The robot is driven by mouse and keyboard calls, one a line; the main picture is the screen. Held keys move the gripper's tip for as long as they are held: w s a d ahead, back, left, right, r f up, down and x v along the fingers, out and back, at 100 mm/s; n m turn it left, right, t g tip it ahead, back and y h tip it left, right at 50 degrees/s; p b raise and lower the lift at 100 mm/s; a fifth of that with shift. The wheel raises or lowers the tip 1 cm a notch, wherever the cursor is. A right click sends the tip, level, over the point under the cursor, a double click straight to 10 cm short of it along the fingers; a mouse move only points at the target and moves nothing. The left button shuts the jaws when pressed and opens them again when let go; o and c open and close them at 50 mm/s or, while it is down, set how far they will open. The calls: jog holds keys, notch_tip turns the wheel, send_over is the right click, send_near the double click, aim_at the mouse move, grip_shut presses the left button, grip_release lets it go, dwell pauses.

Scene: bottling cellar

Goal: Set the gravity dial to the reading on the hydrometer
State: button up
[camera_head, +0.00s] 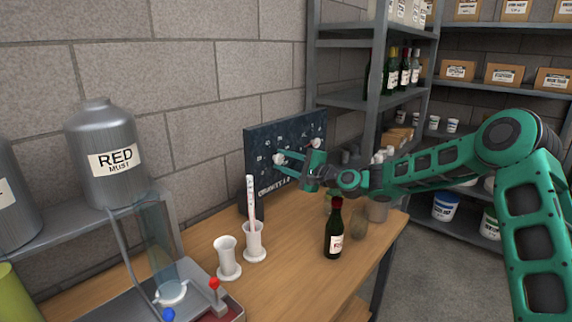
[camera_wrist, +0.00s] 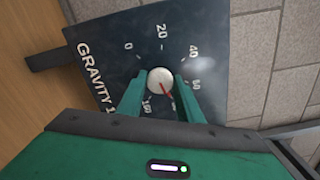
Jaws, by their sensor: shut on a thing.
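The gravity dial is a white round knob (camera_wrist: 160,80) with a red pointer, on a dark panel (camera_wrist: 105,40) lettered GRAVITY. In the wrist view the numbers 0, 20, 40, 60 and 100 show around it. The pointer aims down and right, between 60 and 100; the mark there is hidden by my gripper. My gripper (camera_wrist: 161,87) is shut on the knob, one finger on each side. In the head view my gripper (camera_head: 284,162) reaches the panel (camera_head: 257,150) from the right. The hydrometer (camera_head: 250,195) stands in a white cylinder (camera_head: 254,242); its scale is too small to read.
An empty white cylinder (camera_head: 228,260) stands beside the hydrometer. A dark wine bottle (camera_head: 334,230) stands on the wooden bench (camera_head: 295,262) below my arm.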

jog(key=shift+f, duration=0.2)
jog(key=o, duration=1)
jog(key=shift+w, duration=0.1)
jog(key=shift+o, duration=0.2)
jog(key=shift+r, duration=0.15)
jog(key=shift+r, duration=0.2)
jog(key=r, duration=0.3)
jog(key=shift+a+r, duration=0.25)
jog(key=shift+r, duration=0.15)
jog(key=s+a+r, duration=0.4)
jog(key=s+a, duration=0.1)
jog(key=s+a+r, duration=0.2)
jog(key=s, duration=0.1)
jog(key=shift+s+a+r, duration=0.25)
